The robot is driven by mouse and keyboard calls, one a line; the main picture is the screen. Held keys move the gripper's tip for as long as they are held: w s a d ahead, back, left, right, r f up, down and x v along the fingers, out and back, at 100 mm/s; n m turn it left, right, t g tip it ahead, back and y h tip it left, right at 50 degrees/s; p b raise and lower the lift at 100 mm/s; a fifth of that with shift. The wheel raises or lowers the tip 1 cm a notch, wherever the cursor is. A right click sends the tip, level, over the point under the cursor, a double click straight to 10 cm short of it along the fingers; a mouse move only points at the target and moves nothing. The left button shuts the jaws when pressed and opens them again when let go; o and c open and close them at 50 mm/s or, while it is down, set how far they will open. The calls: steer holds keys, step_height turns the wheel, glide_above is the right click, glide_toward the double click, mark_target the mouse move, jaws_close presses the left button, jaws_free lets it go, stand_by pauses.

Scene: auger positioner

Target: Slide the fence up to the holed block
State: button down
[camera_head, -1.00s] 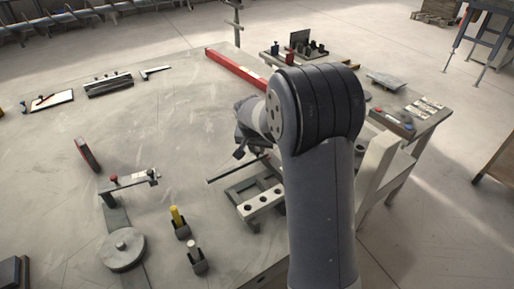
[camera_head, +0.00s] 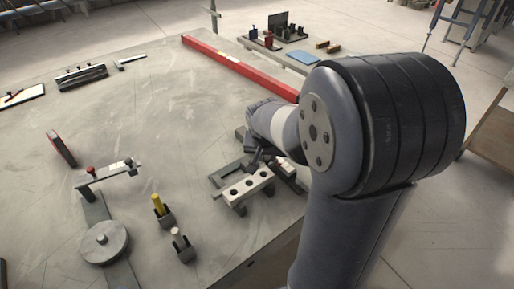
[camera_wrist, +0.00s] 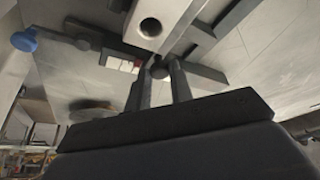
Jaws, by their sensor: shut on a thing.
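The holed block (camera_head: 245,187) is a pale bar with a row of round holes, at the right front of the table. Dark grey rails (camera_head: 228,172) lie just behind it. My gripper (camera_head: 259,160) is low over the rails, close behind the block. In the wrist view my gripper (camera_wrist: 159,72) is shut on a dark round knob (camera_wrist: 158,66), which I take to be the fence's. The holed block (camera_wrist: 150,27) shows just beyond the fingertips, with a dark bar (camera_wrist: 203,75) at their right. The contact between fence and block is hidden.
A long red beam (camera_head: 235,65) lies behind my arm. The middle of the table is clear.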

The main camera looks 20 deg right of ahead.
steer(key=shift+s+d, duration=0.15)
steer(key=shift+s, duration=0.15)
steer(key=c, duration=1.3)
jaws_free()
steer(key=shift+o, duration=0.2)
steer(key=p+v, duration=0.1)
steer(key=v, duration=0.9)
steer(key=shift+r, duration=0.4)
steer(key=shift+s+f, duration=0.1)
steer(key=shift+s, duration=0.05)
